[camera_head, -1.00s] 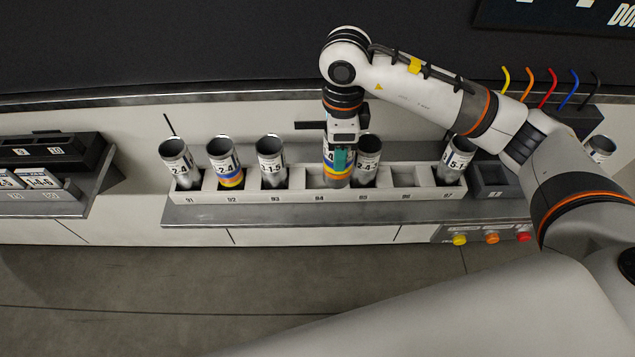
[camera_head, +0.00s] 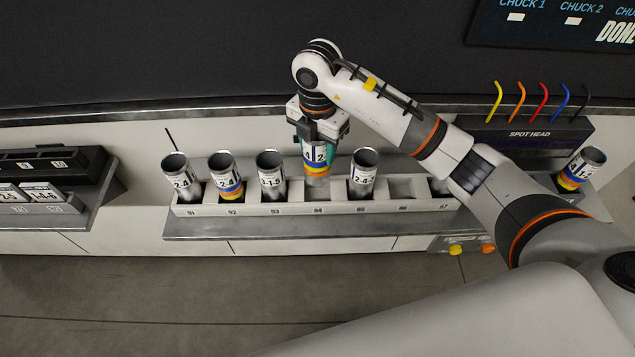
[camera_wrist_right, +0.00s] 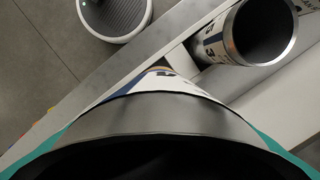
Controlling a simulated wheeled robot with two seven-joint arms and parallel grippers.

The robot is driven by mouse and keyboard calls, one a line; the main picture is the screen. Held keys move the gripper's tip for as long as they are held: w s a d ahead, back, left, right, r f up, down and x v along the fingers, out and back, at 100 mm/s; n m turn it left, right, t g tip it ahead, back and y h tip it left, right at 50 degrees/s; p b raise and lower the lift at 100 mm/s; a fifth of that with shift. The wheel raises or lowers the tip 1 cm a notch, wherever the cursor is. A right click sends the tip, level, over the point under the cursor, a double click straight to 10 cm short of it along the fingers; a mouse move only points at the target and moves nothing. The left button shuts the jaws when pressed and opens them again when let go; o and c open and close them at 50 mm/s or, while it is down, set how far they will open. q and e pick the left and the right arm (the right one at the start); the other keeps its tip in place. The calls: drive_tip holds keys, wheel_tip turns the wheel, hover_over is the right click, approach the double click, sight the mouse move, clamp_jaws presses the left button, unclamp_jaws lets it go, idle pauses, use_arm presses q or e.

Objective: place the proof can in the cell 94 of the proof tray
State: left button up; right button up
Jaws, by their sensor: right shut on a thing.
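The proof can (camera_head: 316,160), with a white label and blue, yellow and orange bands, is upright in my right gripper (camera_head: 316,146). Its teal fingers are shut around the can's upper part. The can is over cell 94 of the proof tray (camera_head: 280,209), its lower end at the cell's opening. I cannot tell whether it touches the cell floor. In the right wrist view the can's rim and label (camera_wrist_right: 165,88) fill the lower middle between the teal fingers. My left gripper is not in view.
Labelled cans stand in cells 91 (camera_head: 178,176), 92 (camera_head: 225,176), 93 (camera_head: 271,174) and 95 (camera_head: 362,174). Cell 96 (camera_head: 404,190) is empty. My right arm partly covers cell 97. Another can (camera_head: 583,168) stands at the spot head (camera_head: 528,135). A dark rack (camera_head: 50,160) is at left.

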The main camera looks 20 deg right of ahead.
sight(318, 171)
wheel_tip(318, 171, down, 7)
drive_tip(key=shift+f+p, duration=0.1)
drive_tip(key=shift+p, duration=0.9)
drive_tip(key=shift+f, duration=0.45)
drive_tip(key=shift+f, duration=0.1)
drive_tip(key=o, duration=0.9)
drive_tip(key=shift+o, duration=0.2)
